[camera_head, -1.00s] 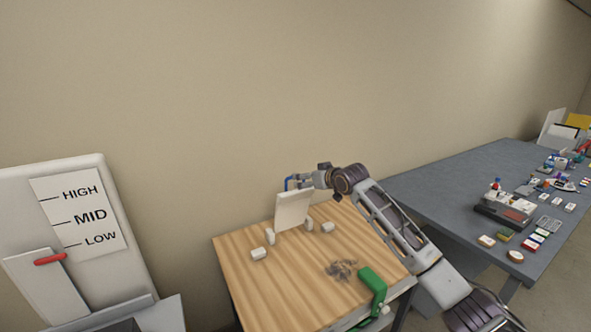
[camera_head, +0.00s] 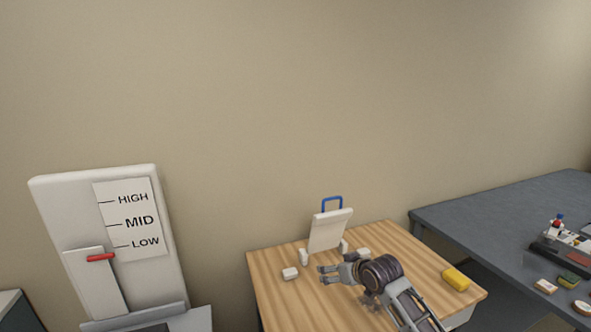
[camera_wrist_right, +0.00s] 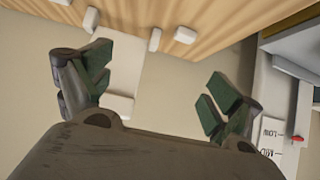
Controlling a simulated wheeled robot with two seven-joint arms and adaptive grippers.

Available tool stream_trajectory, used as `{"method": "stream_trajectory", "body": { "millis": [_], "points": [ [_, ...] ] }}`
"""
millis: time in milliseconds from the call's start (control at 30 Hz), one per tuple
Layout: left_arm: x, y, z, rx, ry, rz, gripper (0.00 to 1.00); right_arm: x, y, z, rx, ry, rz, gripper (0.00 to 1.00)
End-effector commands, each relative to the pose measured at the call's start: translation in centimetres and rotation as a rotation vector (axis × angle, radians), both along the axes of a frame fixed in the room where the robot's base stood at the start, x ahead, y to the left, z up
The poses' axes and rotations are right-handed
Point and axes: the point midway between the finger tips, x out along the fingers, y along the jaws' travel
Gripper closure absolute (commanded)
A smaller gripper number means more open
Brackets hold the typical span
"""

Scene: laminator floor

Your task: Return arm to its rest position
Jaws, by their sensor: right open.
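My right gripper (camera_head: 326,274) is open and empty, low in front of the white panel (camera_head: 328,232) on the wooden table (camera_head: 275,295). A blue handle (camera_head: 332,203) stands up from the panel's top, and the gripper is apart from it. In the right wrist view the two fingers of my right gripper (camera_wrist_right: 157,80) are spread wide with nothing between them. The pale panel (camera_wrist_right: 122,65) shows beyond the left finger. My left gripper is not in view.
White blocks (camera_head: 290,273) stand around the panel's foot. A yellow block (camera_head: 456,279) lies at the table's right. A LOW-MID-HIGH gauge (camera_head: 135,220) with a red lever (camera_head: 100,257) stands at left, its lever near LOW. A cluttered grey table (camera_head: 500,212) stands at right.

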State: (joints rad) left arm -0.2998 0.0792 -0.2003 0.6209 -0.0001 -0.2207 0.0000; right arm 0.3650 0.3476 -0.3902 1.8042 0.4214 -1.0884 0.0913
Motion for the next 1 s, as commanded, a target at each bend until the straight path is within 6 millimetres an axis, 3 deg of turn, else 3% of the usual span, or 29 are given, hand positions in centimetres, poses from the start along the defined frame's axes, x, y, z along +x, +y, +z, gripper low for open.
{"method": "stream_trajectory", "body": {
  "millis": [400, 1000],
  "points": [
    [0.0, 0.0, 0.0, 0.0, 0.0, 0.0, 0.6, -8.3, -0.1, -5.6, -0.035, 0.123, -0.017, 0.09],
    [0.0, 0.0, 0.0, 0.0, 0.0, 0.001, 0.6, -20.4, -2.8, -10.6, -0.096, 0.306, -0.089, 0.09]
  ]
}}
